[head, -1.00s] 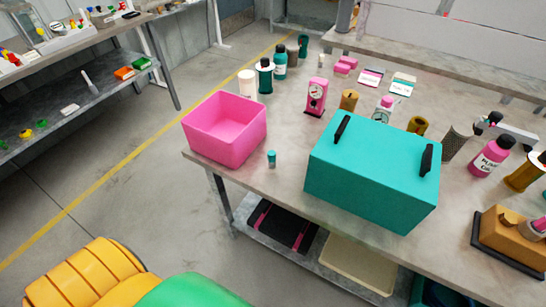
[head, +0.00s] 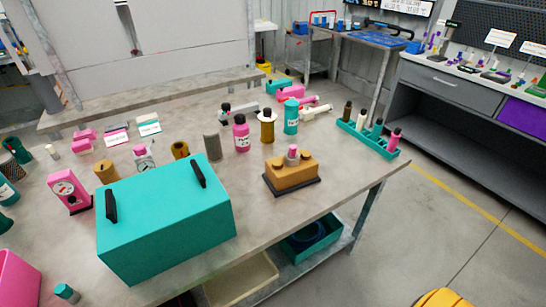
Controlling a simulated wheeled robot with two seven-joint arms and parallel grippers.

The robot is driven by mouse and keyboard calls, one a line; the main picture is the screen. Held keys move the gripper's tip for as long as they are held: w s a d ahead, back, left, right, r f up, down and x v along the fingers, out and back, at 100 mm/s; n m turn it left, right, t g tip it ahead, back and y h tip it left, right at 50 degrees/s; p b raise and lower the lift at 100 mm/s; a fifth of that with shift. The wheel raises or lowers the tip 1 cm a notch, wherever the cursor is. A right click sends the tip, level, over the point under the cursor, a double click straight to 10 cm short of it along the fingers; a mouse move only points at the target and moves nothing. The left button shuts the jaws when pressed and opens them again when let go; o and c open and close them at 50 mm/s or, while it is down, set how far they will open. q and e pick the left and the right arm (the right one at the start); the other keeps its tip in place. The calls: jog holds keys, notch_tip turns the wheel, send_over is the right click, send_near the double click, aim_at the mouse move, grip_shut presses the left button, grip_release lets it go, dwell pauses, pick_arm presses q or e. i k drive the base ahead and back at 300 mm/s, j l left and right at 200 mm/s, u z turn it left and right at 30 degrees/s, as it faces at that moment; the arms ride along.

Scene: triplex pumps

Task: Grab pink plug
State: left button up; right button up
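A small pink plug-like piece (head: 292,153) stands upright on top of an orange-brown block (head: 291,175) with a dark base, on the right part of the table. Another upright piece with a pink body and dark top (head: 394,139) stands at the right end of a narrow teal tray (head: 368,140), beside dark and teal pieces. I cannot tell for sure which of the two is the pink plug. Neither of my grippers shows in the head view.
A large teal box with black handles (head: 166,216) fills the front left of the table (head: 345,185). A pink bottle (head: 241,134), a brown spool-like part (head: 267,127) and a teal bottle (head: 291,117) stand behind the block. Table space around the block's front and right is clear.

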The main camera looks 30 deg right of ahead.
aim_at(292, 149)
jog(key=l+z, duration=0.15)
jog(key=l, duration=0.3)
jog(key=i+l+z, duration=0.1)
jog(key=l, duration=0.3)
jog(key=i+l+z, duration=0.15)
jog(key=l, duration=0.25)
jog(key=i+l+z, duration=0.15)
jog(key=l, duration=0.25)
